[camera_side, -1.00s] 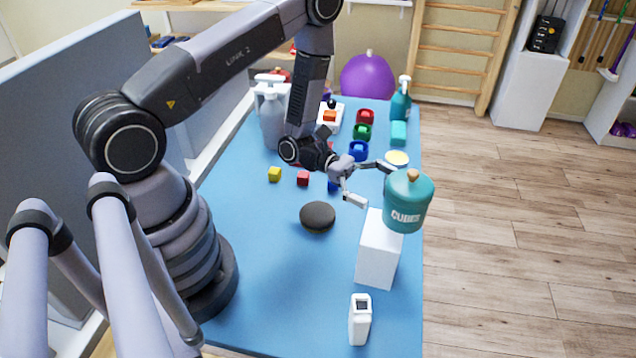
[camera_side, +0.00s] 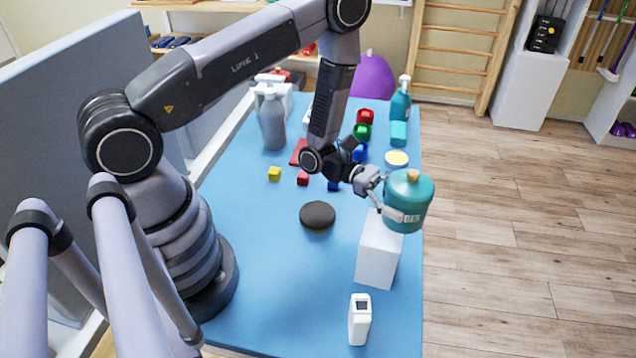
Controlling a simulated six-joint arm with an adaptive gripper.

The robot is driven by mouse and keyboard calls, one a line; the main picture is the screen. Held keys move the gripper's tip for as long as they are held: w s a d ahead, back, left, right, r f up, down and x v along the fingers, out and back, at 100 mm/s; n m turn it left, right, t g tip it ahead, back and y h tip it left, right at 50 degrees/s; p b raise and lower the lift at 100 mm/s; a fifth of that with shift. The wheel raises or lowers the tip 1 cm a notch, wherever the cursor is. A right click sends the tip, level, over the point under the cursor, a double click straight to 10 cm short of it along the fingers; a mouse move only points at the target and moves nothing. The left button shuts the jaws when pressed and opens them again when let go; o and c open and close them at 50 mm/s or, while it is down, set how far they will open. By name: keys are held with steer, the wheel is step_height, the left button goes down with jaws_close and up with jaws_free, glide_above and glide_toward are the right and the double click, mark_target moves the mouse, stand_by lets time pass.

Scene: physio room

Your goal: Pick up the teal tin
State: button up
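The teal tin (camera_side: 415,190) is a round canister with a wooden knob on its lid and pale lettering on its side. It stands upright on top of a white block (camera_side: 378,255) near the right edge of the blue table. My gripper (camera_side: 391,196) is at the tin's left side with its fingers spread. The far finger is mostly hidden behind the tin. Whether the fingers touch the tin cannot be made out.
On the blue table (camera_side: 270,290), a dark round object (camera_side: 317,216) lies left of the block and a white device (camera_side: 360,319) stands in front. Small cubes, a yellow-topped disc (camera_side: 397,158), a teal bottle (camera_side: 401,98) and a grey spray bottle (camera_side: 271,115) are farther back.

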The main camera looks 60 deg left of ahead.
mark_target(414, 173)
steer(key=c, duration=0.4)
steer(key=shift+r, duration=0.65)
step_height(414, 173, up, 8)
steer(key=shift+s+f, duration=0.1)
steer(key=shift+f, duration=0.15)
steer(key=s+f, duration=0.4)
steer(key=shift+s+f, duration=0.1)
steer(key=shift+f, duration=2.15)
